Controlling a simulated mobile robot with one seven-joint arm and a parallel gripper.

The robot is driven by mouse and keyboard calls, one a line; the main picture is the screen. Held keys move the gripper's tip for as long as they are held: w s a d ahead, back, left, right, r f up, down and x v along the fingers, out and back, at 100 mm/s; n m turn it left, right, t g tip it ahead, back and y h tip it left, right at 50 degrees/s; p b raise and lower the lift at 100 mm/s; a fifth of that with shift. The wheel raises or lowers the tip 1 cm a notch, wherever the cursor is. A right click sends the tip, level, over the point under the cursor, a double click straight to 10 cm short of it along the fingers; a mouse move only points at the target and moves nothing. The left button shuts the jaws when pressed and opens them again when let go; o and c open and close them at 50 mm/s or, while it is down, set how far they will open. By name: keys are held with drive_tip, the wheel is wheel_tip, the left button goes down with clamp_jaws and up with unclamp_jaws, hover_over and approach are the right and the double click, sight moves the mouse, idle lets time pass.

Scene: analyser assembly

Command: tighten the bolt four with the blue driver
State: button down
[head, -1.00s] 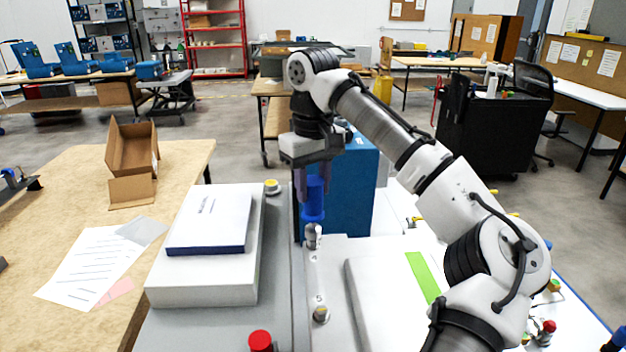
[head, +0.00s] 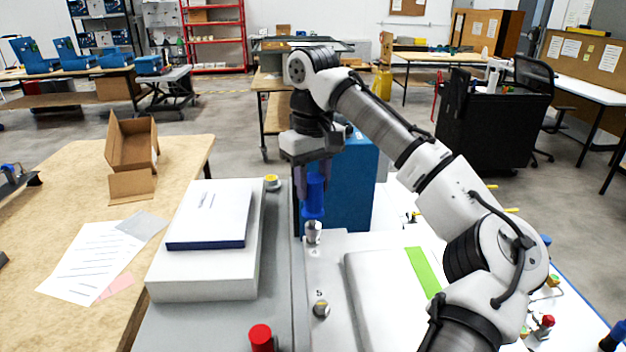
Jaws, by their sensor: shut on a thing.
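My gripper (head: 314,172) points down and is shut on the blue driver (head: 313,200), held upright. The driver's lower end is over bolt four (head: 313,233), a silver bolt beside the label 4 on the pale panel. The driver's tip looks in line with the bolt's head, but I cannot tell whether it is fully seated. The gripper's fingers partly cover the driver's handle. Another bolt (head: 321,309), by the label 5, stands nearer to me on the same panel.
A white box with a book (head: 208,218) on it lies left of the panel. A white cover with a green strip (head: 422,272) lies to the right. A blue cabinet (head: 350,190) stands behind.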

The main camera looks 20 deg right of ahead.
drive_tip(key=shift+f, duration=0.7)
drive_tip(key=c, duration=1.5)
unclamp_jaws()
clamp_jaws()
drive_tip(key=shift+r+m+p, duration=0.2)
drive_tip(key=shift+m+p, duration=0.6)
drive_tip(key=shift+m, duration=0.3)
drive_tip(key=m+p, duration=0.2)
drive_tip(key=m, duration=0.1)
drive_tip(key=shift+m, duration=0.4)
drive_tip(key=m, duration=0.2)
drive_tip(key=shift+f+m, duration=0.2)
drive_tip(key=shift+m, duration=1.4)
drive_tip(key=m, duration=0.6)
drive_tip(key=shift+m, duration=0.3)
drive_tip(key=shift+o, duration=2.1)
unclamp_jaws()
